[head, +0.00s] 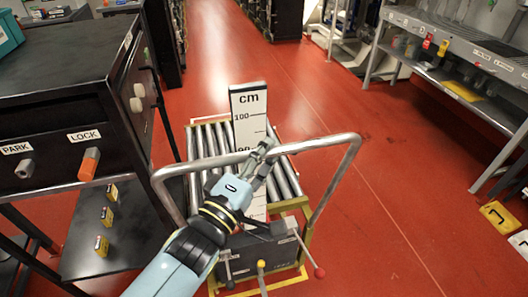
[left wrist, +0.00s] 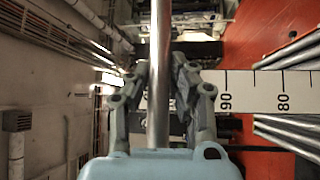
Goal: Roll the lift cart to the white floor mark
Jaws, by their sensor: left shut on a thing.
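The lift cart (head: 278,250) stands on the red floor in front of me, with a roller top, a dark control box and a bent grey push handle (head: 325,150). My left gripper (head: 262,158) is shut on the handle's cross bar near its middle. In the left wrist view the bar (left wrist: 158,45) runs between the two fingers of the gripper (left wrist: 157,85). A white cm scale (head: 248,105) rises upright on the cart behind the handle. I cannot make out a white floor mark for certain; a white plate is cut off at the right edge (head: 521,243). My right gripper is out of view.
A dark cabinet (head: 60,110) with PARK and LOCK labels stands close on the left, with a lower shelf (head: 80,240) of small yellow items. A grey workbench (head: 460,75) lines the right. A yellow plate (head: 499,216) lies low right. Open floor stretches ahead and right.

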